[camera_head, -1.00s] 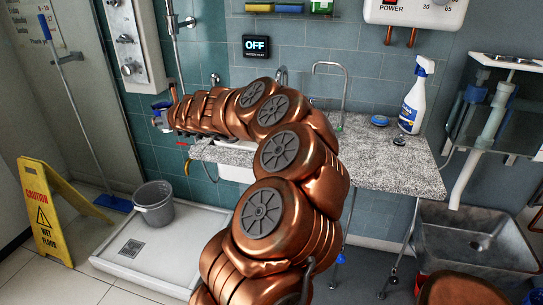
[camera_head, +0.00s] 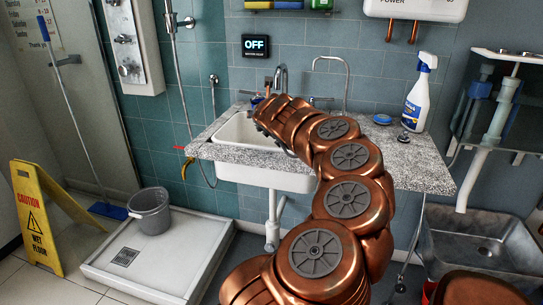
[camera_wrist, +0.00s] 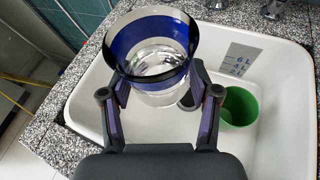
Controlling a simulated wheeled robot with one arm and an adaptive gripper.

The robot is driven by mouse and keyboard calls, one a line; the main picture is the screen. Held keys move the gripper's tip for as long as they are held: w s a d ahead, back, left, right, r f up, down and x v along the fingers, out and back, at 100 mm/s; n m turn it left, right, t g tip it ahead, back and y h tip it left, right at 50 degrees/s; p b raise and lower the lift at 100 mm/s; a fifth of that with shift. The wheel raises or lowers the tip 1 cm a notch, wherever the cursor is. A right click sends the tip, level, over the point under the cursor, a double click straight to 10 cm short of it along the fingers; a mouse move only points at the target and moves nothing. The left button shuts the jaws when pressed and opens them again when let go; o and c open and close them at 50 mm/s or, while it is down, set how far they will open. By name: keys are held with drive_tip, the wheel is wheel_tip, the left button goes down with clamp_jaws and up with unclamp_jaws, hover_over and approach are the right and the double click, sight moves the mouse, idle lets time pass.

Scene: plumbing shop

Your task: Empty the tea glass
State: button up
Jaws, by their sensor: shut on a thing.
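In the wrist view, my gripper (camera_wrist: 157,88) is shut on a clear glass (camera_wrist: 158,100) with a wide blue band and a dark rim. The glass is over the left part of the white sink basin (camera_wrist: 88,112), its open top facing the camera. Something clear with swirling reflections shows inside it; I cannot tell whether it is liquid or just the glass bottom. In the head view, my arm reaches over the sink (camera_head: 240,131), with its end at the basin's back; the glass cannot be made out there.
A green cup (camera_wrist: 241,106) stands in the basin beside a grey marked label (camera_wrist: 243,58). Taps (camera_head: 281,77) rise behind the sink. A spray bottle (camera_head: 417,95) and a blue round dish (camera_head: 382,119) stand on the granite counter (camera_head: 425,165) to the right.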

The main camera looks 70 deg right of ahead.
drive_tip(key=s+d+f+m+g+b, duration=0.1)
drive_tip(key=s+d, duration=0.1)
drive_tip(key=s, duration=0.5)
drive_tip(key=s+d+f+m+g+h+b, duration=0.1)
drive_tip(key=s+d+f+m+g+b, duration=0.1)
drive_tip(key=s, duration=0.5)
drive_tip(key=shift+d, duration=0.45)
drive_tip(key=shift+a+f+g, duration=0.1)
drive_tip(key=shift+g, duration=0.2)
drive_tip(key=w+n+g+p, duration=0.1)
drive_tip(key=n, duration=0.1)
drive_tip(key=w+f+n+g+p, duration=0.1)
drive_tip(key=w+n+g+p, duration=0.1)
drive_tip(key=w+f+n+g+p, duration=0.1)
drive_tip(key=shift+w+a+n+g, duration=0.1)
drive_tip(key=shift+w+n+g, duration=0.15)
drive_tip(key=shift+n+g, duration=0.15)
drive_tip(key=shift+f+n+g+p, duration=0.15)
drive_tip(key=shift+n+g+p, duration=0.2)
drive_tip(key=shift+p, duration=0.2)
